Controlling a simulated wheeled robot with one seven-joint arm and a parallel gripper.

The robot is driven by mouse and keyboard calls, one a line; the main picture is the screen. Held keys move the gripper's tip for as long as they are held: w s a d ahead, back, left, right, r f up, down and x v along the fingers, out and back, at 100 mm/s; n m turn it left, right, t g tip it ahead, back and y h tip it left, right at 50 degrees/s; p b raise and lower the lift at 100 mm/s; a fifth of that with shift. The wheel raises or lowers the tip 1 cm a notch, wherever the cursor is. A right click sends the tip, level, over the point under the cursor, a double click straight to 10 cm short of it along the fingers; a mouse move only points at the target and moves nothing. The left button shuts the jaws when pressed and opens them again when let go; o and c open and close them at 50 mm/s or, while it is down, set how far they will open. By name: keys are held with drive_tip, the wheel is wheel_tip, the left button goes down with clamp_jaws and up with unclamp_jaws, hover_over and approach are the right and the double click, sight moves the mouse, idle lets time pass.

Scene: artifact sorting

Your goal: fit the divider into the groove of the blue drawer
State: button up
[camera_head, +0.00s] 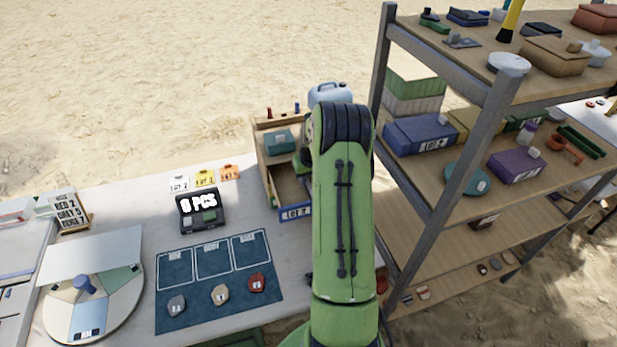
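A small wooden cabinet (264,150) stands on the table, just left of my green arm. Its lower drawer (296,213) is pulled out toward the front and has a blue label on its front. The drawer's left side and part of its floor show; its right part is hidden behind my arm. I cannot make out a groove or a divider. My gripper is hidden behind my arm, so its fingers and anything in them cannot be seen.
A blue mat (215,312) with several tagged pieces lies in front of the cabinet. A round sorting tray (120,315) stands at left. A tall shelf (445,215) with boxes stands close on the right. Bare table (140,205) shows at the back left.

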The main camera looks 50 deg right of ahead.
drive_tip(key=shift+r, duration=0.35)
drive_tip(key=v, duration=1.2)
drive_tip(key=s+a+r+n+t, duration=0.1)
drive_tip(key=a+r, duration=0.5)
drive_tip(key=a, duration=0.3)
drive_tip(key=s+a+r+n, duration=0.2)
drive_tip(key=a+r, duration=0.3)
drive_tip(key=a, duration=0.4)
drive_tip(key=s+a+r+n+t+y, duration=0.1)
drive_tip(key=s+a+n, duration=0.1)
drive_tip(key=s+a, duration=1.3)
drive_tip(key=shift+s+r+n+t+y+p, duration=0.3)
drive_tip(key=shift+s+n+t+p, duration=0.15)
drive_tip(key=shift+s, duration=0.45)
